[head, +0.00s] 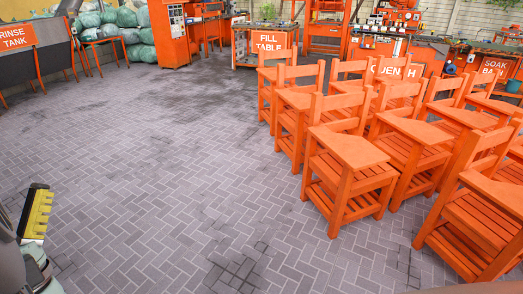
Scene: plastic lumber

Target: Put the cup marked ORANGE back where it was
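I cannot make out a cup marked ORANGE anywhere in the head view. What looks like part of my gripper (36,214) shows at the left edge, with a yellow ridged pad and dark backing. The rest of it is cut off by the frame, so I cannot see whether it is open or holds anything.
Orange slatted chairs with writing arms (345,165) fill the right side. Behind stand orange stations signed FILL TABLE (269,41), QUENCH (397,69), partly hidden, and SOAK BATH (494,68). RINSE TANK (15,37) is far left. Grey brick floor (170,170) is clear at centre.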

